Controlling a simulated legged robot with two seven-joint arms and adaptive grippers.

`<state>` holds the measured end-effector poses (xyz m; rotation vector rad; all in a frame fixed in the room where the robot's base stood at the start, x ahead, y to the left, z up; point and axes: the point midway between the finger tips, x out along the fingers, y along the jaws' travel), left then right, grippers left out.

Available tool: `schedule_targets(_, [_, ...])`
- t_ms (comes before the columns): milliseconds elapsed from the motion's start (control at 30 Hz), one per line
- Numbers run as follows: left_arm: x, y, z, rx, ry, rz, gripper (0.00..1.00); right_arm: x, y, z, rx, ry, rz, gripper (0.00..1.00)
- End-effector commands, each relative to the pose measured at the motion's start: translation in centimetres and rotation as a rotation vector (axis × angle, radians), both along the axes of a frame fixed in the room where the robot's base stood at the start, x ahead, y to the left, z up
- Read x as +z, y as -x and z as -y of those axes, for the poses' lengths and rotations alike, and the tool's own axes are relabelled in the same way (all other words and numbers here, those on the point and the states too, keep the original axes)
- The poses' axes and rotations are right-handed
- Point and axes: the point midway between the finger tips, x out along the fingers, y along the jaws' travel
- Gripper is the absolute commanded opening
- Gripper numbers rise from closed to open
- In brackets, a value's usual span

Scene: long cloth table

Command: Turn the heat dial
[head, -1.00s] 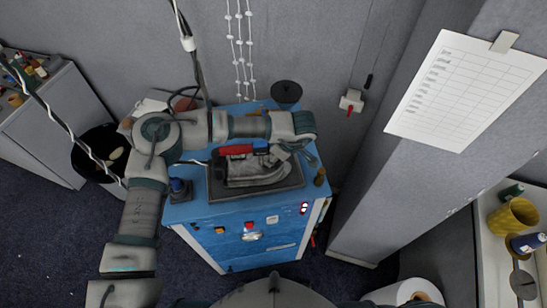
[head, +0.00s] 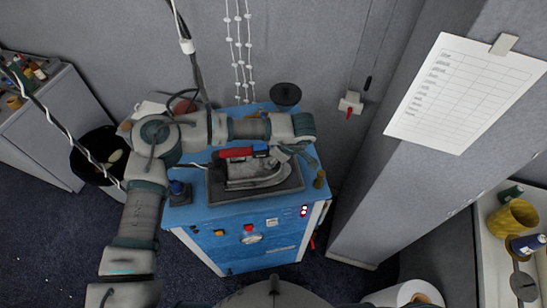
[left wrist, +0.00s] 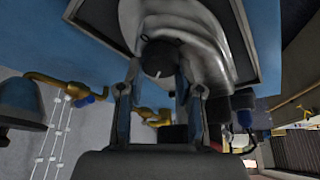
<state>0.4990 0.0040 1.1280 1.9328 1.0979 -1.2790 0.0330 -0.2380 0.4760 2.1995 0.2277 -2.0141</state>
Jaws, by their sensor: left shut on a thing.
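A grey iron (head: 250,176) with a red and blue handle (head: 236,152) lies on a dark pad (head: 283,189) on the blue cabinet. In the left wrist view, its round dark heat dial (left wrist: 159,58) with a pale pointer mark sits against the silvery iron body (left wrist: 205,45). My left gripper (left wrist: 158,76) has a finger on each side of the dial and is shut on it. In the head view, my left gripper (head: 283,154) reaches down to the iron's right end, and the dial is hidden there. My right gripper is not in view.
The blue cabinet (head: 235,245) has buttons on its front. A black bin (head: 100,155) stands at left. A grey wall (head: 365,230) rises at right.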

Motion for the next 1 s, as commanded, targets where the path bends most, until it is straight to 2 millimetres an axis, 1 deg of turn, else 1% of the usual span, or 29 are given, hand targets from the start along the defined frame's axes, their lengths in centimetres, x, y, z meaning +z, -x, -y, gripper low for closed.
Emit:
schedule_targets(33, [0.2, -0.1, 0.1, -0.001, 0.003, 0.003, 0.42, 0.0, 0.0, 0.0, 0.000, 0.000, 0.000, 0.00])
schedule_targets(67, [0.2, 0.0, 0.1, -0.001, 0.003, 0.003, 0.50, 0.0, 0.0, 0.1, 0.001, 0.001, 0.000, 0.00])
schedule_targets(100, [0.1, 0.0, 0.1, 0.000, 0.002, 0.002, 0.60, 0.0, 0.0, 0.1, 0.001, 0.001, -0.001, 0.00])
schedule_targets(367, [0.1, 0.0, 0.0, 0.001, 0.001, 0.001, 0.60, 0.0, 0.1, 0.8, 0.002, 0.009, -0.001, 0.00])
schedule_targets(467, [0.4, 0.0, 0.1, -0.001, 0.001, 0.002, 0.60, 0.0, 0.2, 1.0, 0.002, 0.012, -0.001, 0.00])
schedule_targets(567, [1.4, 0.2, 0.6, -0.001, 0.002, 0.002, 0.60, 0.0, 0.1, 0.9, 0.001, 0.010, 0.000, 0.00])
schedule_targets(900, [8.2, 1.7, 3.0, -0.001, 0.001, 0.004, 0.60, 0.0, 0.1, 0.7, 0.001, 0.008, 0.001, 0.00])
schedule_targets(1000, [9.6, 2.0, 3.5, 0.000, 0.000, 0.002, 0.60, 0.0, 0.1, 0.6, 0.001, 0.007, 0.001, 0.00])
